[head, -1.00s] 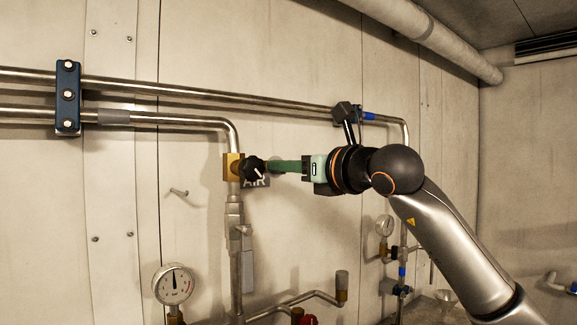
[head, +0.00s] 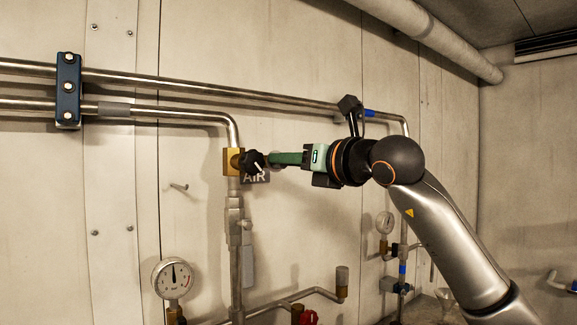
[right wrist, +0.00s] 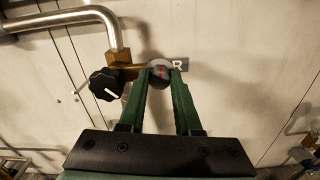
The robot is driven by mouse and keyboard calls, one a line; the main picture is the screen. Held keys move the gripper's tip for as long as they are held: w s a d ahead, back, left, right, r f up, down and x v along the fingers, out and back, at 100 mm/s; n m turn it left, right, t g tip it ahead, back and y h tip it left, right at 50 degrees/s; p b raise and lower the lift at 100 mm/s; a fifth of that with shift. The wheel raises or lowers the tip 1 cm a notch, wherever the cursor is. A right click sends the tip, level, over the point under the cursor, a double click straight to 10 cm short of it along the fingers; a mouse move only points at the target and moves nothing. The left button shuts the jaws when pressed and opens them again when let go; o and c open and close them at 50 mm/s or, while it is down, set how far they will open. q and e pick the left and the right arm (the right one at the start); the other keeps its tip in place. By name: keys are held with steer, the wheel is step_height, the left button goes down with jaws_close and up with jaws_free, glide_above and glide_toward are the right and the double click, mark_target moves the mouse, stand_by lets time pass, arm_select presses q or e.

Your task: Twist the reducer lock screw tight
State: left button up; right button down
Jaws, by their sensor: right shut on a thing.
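The reducer has a brass body (head: 232,162) on the vertical pipe and a black knob (head: 252,162) with a white mark. In the right wrist view, the black knob (right wrist: 106,84) is left of my fingers. My right gripper (right wrist: 161,72) is shut on a round grey piece with a red mark, the lock screw (right wrist: 160,69), at the end of the brass part. In the head view, my right gripper (head: 273,159) reaches in from the right, its green fingers just beside the black knob and largely hiding the screw. My left gripper is not in view.
The AIR sign (head: 255,177) is on the wall just below the fingers. A round gauge (head: 173,278) stands lower left. Steel pipes (head: 200,87) run along the wall above. A red handle (head: 308,317) is at the bottom edge. The wall left of the reducer is mostly bare.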

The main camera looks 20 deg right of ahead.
arm_select(q)
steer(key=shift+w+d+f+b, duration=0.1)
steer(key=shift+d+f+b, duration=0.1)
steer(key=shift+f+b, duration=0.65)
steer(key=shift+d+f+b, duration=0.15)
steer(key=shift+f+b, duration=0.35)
steer(key=shift+b, duration=0.6)
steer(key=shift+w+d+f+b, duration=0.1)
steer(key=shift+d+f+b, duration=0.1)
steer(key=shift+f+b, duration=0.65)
arm_select(e)
steer(key=shift+d+f+m, duration=0.1)
steer(key=shift+m, duration=3.9)
steer(key=shift+d+f+m, duration=0.1)
steer(key=shift+m, duration=3.9)
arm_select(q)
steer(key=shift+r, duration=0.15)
arm_select(e)
steer(key=c, duration=0.6)
jaws_free()
